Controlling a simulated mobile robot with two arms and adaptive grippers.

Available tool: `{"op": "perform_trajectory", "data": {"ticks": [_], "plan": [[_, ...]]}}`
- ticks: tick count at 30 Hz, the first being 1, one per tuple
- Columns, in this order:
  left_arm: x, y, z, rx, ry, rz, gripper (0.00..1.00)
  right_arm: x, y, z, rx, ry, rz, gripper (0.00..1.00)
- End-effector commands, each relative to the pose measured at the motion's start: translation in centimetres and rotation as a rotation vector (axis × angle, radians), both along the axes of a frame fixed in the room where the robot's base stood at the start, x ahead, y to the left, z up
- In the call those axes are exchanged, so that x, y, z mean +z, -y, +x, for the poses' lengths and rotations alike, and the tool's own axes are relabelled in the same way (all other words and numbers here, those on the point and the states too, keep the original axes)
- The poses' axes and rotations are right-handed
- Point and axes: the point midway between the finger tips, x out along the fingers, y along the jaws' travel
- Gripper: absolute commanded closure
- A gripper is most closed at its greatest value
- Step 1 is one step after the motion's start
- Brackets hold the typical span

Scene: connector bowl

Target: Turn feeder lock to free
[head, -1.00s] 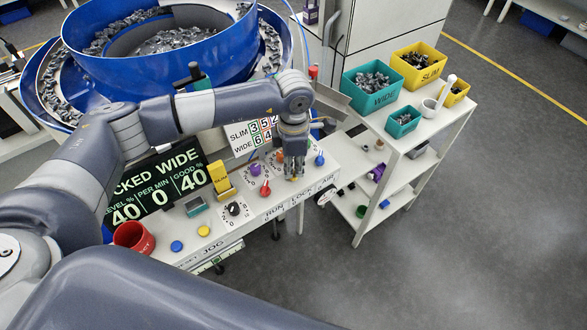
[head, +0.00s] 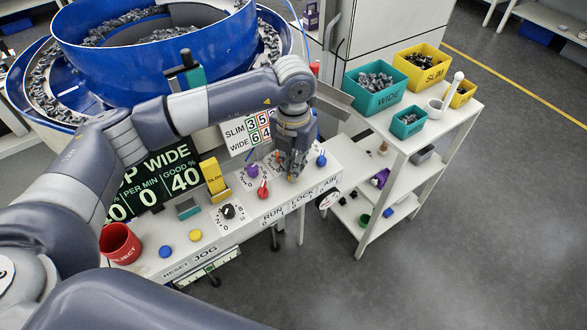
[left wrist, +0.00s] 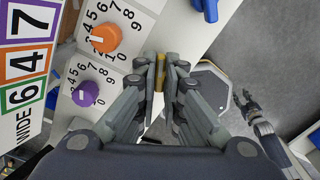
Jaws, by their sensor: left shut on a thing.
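My left gripper (head: 291,178) is over the front of the control panel (head: 338,172), above the LOCK label (head: 302,199). Its fingers point down and are closed together.
Close by are a purple knob (head: 252,171), a red switch (head: 262,190), an orange knob (left wrist: 104,38) and a blue knob (head: 321,160). A black dial (head: 228,211) is further left. The blue bowl feeder (head: 160,70) stands behind. A shelf cart (head: 440,125) with bins stands right.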

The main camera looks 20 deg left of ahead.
Motion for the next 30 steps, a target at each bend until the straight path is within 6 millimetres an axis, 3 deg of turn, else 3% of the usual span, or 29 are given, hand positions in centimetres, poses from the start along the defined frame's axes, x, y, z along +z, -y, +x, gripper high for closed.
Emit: {"op": "perform_trajectory", "data": {"ticks": [12,30], "plan": [[0.1,0.0,0.1,0.270,0.005,-0.001,1.00,-1.4,0.0,-0.1,0.000,-0.001,0.001,0.64],[0.3,0.0,0.2,0.347,0.006,-0.002,1.00,-1.6,-0.1,-0.1,0.000,0.000,0.002,0.64]]}}
